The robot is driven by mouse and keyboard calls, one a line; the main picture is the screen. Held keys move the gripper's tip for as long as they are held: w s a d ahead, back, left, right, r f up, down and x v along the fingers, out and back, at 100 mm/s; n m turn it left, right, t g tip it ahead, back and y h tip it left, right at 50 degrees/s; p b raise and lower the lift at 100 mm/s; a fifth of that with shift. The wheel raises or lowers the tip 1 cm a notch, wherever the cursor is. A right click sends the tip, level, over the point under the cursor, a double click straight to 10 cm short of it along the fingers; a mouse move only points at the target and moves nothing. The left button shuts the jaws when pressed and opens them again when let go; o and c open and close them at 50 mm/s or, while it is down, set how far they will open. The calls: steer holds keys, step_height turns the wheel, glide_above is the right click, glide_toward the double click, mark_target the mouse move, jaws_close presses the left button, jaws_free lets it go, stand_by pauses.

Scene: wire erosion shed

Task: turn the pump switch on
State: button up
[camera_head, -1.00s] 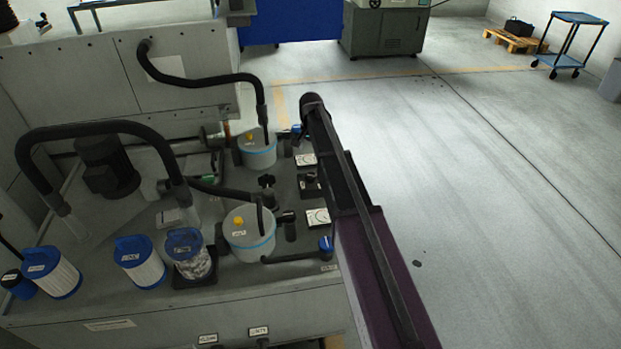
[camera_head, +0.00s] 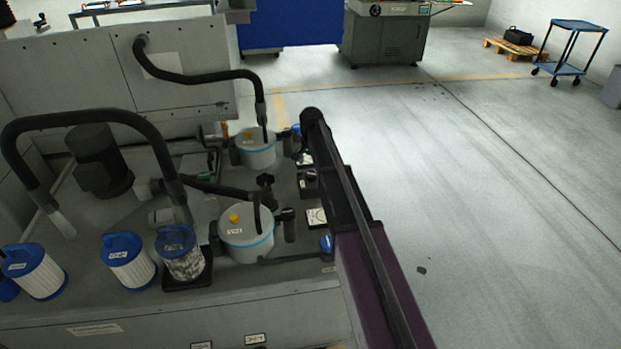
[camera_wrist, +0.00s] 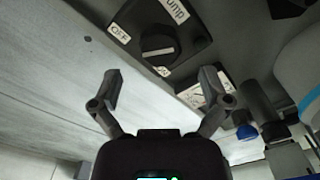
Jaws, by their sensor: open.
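The pump switch is a dark round knob (camera_wrist: 160,46) on a black plate in the wrist view, with a "Pump" label above. An "OFF" label (camera_wrist: 118,33) is at its upper left, and another label, partly hidden, is just below it. I cannot tell which label the knob points at. In the head view a small black switch box (camera_head: 309,183) sits near the machine top's right edge, partly beside my arm. My gripper (camera_wrist: 161,86) is open and empty, its fingertips apart, below the knob in the picture and not touching it. The head view does not show my gripper.
A white dial plate (camera_wrist: 207,88) is near the right finger. Lidded pots (camera_head: 246,236) with hoses, a clear canister (camera_head: 181,256) and blue-topped filters (camera_head: 128,262) crowd the machine top. The floor to the right is clear; a blue trolley (camera_head: 571,47) stands far off.

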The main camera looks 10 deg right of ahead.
mark_target(311, 173)
steer(key=shift+f+b, duration=1.6)
steer(key=shift+f, duration=0.25)
steer(key=c, duration=1.1)
steer(key=shift+c, duration=0.2)
